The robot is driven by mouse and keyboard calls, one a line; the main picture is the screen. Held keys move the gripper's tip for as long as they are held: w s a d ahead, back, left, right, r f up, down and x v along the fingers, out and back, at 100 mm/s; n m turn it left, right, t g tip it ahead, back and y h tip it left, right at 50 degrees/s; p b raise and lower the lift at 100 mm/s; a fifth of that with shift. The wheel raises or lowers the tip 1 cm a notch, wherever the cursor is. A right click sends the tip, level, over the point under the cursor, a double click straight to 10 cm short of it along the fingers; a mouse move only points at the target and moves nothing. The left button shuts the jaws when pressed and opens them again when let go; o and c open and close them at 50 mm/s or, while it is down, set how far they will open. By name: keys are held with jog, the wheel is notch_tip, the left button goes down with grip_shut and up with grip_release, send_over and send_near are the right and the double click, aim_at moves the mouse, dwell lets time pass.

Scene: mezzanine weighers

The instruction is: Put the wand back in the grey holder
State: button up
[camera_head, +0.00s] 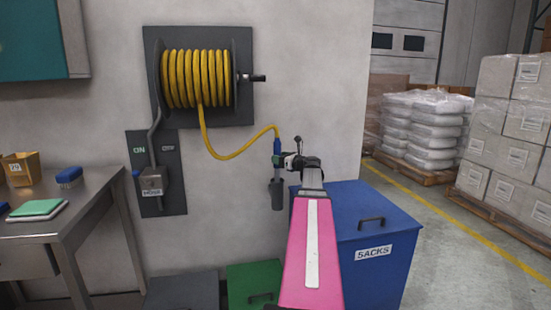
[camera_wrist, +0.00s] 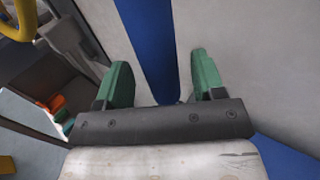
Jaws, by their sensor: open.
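The wand (camera_head: 277,149) has a blue grip and hangs upright by the wall, with the yellow hose (camera_head: 236,151) running to its top. The grey holder (camera_head: 278,196) is a dark cup on the wall directly below it. The wand's lower end lines up with the holder's mouth; how deep it sits is too small to tell. My gripper (camera_head: 291,161) is open, at the wand's right side at grip height. In the wrist view, its green fingers (camera_wrist: 160,82) are apart, with a blue band between them; I cannot tell whether they touch the wand.
The hose reel (camera_head: 199,78) is on the wall above. A blue SACKS bin (camera_head: 374,275) stands below right, with a green bin (camera_head: 254,280) and a dark grey bin (camera_head: 182,292) beside it. A steel bench (camera_head: 64,227) is at left. Wrapped pallets stand far right.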

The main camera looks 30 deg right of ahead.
jog(key=v, duration=0.8)
jog(key=s+a+f+n+g, duration=0.1)
jog(key=a+f+n+g, duration=0.5)
jog(key=a+f, duration=0.6)
jog(key=s+a+f+n+g, duration=0.2)
jog(key=a+f+n+g, duration=0.2)
jog(key=a+f+n, duration=0.75)
jog(key=s+a+f+n+g+h, duration=0.6)
jog(key=s+a+f+n, duration=0.6)
jog(key=s+a+n, duration=0.2)
jog(key=shift+a+g, duration=0.4)
jog(key=shift+a, duration=0.55)
